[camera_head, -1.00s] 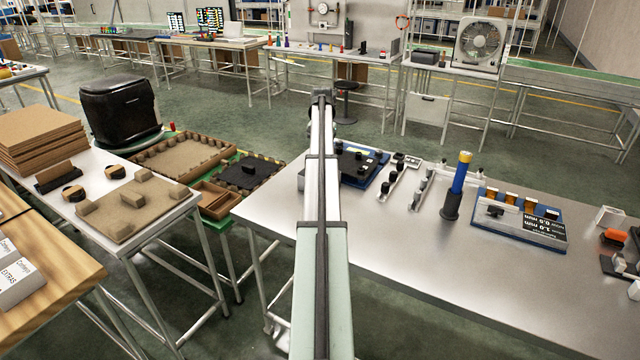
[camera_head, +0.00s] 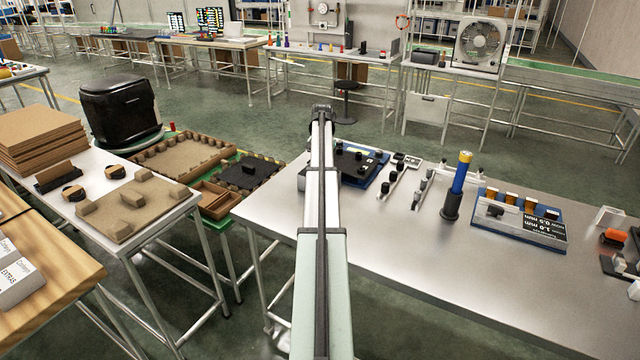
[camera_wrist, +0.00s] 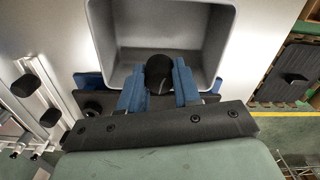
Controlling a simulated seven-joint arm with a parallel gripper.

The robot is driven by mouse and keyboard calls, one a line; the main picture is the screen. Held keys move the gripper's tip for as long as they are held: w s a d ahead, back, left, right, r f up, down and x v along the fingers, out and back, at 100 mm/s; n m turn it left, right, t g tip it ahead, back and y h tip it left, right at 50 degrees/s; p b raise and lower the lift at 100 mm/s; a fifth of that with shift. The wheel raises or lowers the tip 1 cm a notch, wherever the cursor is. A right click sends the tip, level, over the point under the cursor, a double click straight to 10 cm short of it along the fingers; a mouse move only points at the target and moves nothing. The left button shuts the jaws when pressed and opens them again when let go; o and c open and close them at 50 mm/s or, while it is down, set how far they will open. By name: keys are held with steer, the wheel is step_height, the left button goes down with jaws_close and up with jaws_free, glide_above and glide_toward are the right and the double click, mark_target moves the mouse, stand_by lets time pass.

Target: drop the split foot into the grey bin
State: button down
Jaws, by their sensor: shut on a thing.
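The split foot (camera_wrist: 159,68) is a dark, rounded piece in the wrist view. My gripper (camera_wrist: 159,88) has blue fingers shut on its two sides. The grey bin (camera_wrist: 218,42) is an open, square-mouthed box in the wrist view. The held foot appears over the near part of its mouth; its height above or inside the bin is hard to tell. The bin's floor looks dark, and my gripper hides part of its near rim. In the head view my arm hides the gripper, the foot and the bin.
A blue board with black parts (camera_head: 362,168) lies beside my arm on the metal table (camera_head: 400,255). Black-knobbed rails (camera_head: 393,184) stand right of it, then a blue-and-yellow post (camera_head: 459,175). A black mat in a tray (camera_wrist: 290,72) lies off to the right in the wrist view.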

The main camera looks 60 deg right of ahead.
steer(key=c, duration=0.7)
jaws_free()
step_height(320, 180, up, 14)
steer(key=shift+f, duration=0.15)
stand_by(0.6)
